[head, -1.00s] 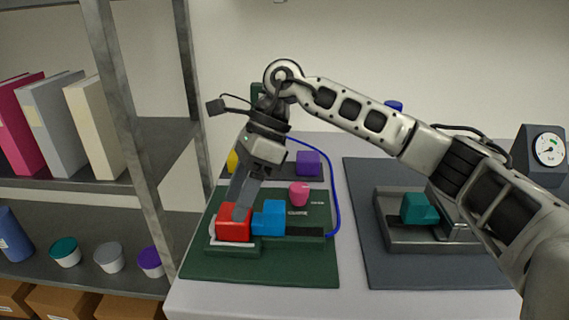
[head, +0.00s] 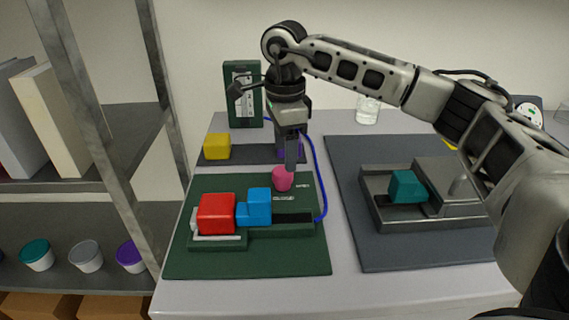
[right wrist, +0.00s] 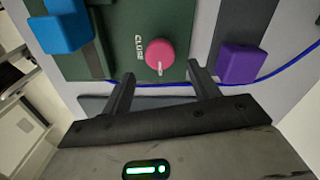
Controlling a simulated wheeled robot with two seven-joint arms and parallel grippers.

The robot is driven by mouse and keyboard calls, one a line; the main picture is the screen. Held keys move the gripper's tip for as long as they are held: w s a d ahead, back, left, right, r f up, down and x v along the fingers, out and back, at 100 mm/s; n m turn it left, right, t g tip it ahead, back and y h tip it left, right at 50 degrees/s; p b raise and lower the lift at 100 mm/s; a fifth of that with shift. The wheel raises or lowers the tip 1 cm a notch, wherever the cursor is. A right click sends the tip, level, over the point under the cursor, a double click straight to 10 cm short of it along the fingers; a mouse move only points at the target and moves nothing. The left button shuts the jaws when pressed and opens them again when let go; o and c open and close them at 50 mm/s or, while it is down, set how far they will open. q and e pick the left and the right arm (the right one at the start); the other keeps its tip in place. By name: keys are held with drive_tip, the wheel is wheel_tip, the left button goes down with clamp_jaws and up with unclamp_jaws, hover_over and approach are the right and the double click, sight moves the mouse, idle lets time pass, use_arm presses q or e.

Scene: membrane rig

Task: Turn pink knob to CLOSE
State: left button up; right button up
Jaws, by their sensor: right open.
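The pink knob (head: 283,180) stands on the green board (head: 250,262), near its back right part. It also shows in the right wrist view (right wrist: 160,51), with a pale mark on its lower side. The word CLOSE is printed to its left there, and the mark does not point at that word. My right gripper (head: 291,168) points down just above and behind the knob in the head view. In the right wrist view its two fingers (right wrist: 161,76) are spread and empty, with the knob just beyond their tips. My left gripper is not in view.
A red block (head: 216,213) and a blue block (head: 259,205) sit in front of the knob on the green board. A purple block (right wrist: 242,64) and a blue tube (right wrist: 284,72) lie close to the fingers. A yellow block (head: 217,146) stands behind left.

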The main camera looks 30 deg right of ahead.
sight(283, 179)
drive_tip(key=shift+f, duration=2.3)
drive_tip(key=c, duration=1)
